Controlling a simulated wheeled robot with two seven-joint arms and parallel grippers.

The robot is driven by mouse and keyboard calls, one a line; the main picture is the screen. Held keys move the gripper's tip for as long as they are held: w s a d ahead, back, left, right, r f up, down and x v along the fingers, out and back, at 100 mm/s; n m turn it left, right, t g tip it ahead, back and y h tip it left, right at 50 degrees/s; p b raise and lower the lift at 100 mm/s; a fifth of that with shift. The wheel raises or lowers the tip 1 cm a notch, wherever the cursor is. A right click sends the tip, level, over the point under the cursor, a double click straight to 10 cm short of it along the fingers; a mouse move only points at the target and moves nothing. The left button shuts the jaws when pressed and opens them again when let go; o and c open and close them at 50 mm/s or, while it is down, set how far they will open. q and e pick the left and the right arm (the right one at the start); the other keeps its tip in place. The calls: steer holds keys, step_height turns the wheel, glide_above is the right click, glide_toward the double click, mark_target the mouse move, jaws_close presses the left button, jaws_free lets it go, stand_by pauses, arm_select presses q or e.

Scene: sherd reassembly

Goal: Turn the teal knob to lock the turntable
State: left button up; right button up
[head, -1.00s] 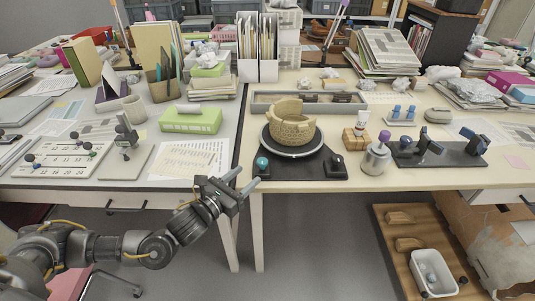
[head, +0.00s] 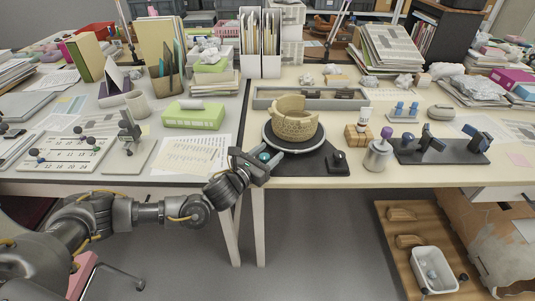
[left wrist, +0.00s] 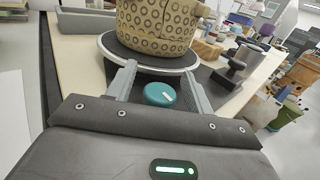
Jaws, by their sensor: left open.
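The teal knob (left wrist: 160,94) shows in the left wrist view between the two fingers of my left gripper (left wrist: 158,88). In the head view the knob (head: 264,156) is partly hidden by my left gripper (head: 257,160). The gripper is open, with a finger on each side of the knob and a visible gap to both. A white mark shows on the knob's top. The turntable (head: 272,141) stands on a dark base behind the knob. It bears a patterned tan pot (head: 295,125) with a broken, uneven rim. My right gripper is not in view.
A black handle (head: 339,158) stands at the right of the turntable base. A wooden block (head: 357,136) and a grey jar with a purple top (head: 379,153) stand further right. A green box (head: 193,115) and papers lie to the left. A long grey tray (head: 310,98) lies behind.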

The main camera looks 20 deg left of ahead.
arm_select(q)
steer(key=c, duration=1)
